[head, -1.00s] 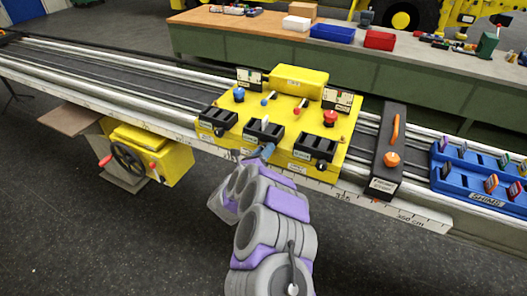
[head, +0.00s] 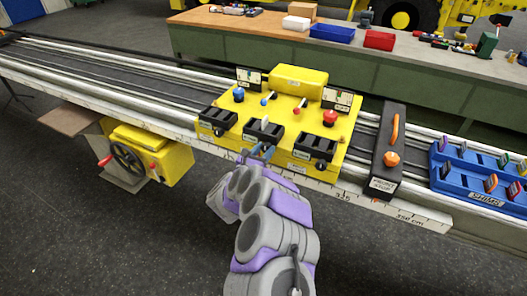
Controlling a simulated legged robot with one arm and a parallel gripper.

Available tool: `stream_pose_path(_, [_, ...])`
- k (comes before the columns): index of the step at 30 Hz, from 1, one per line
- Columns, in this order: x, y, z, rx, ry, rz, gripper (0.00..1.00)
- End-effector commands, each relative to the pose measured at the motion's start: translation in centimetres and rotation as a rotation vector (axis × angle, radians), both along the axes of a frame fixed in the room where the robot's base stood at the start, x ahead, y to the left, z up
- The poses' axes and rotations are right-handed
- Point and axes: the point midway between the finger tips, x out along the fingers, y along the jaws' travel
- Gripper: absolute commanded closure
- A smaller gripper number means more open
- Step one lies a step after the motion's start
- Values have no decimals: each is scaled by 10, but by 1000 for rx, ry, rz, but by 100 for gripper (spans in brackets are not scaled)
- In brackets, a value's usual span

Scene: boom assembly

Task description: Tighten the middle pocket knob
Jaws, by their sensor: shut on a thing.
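The yellow carriage (head: 302,118) sits on the rails with three black pockets along its front. The middle pocket (head: 264,131) holds a light-coloured piece standing in it.
A red button (head: 330,118), a blue button (head: 239,94) and small levers stand on the carriage top. A black stop block with an orange knob (head: 391,158) and a blue rack (head: 480,178) are to the right. A handwheel (head: 128,157) is below left.

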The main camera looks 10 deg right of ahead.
Motion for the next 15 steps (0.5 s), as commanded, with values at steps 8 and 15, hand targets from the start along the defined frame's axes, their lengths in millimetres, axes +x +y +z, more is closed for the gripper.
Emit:
stream_pose_path(8, [-1,0,-3,4,6,1,87])
stream_pose_path(15, [-1,0,-1,2,2,2,37])
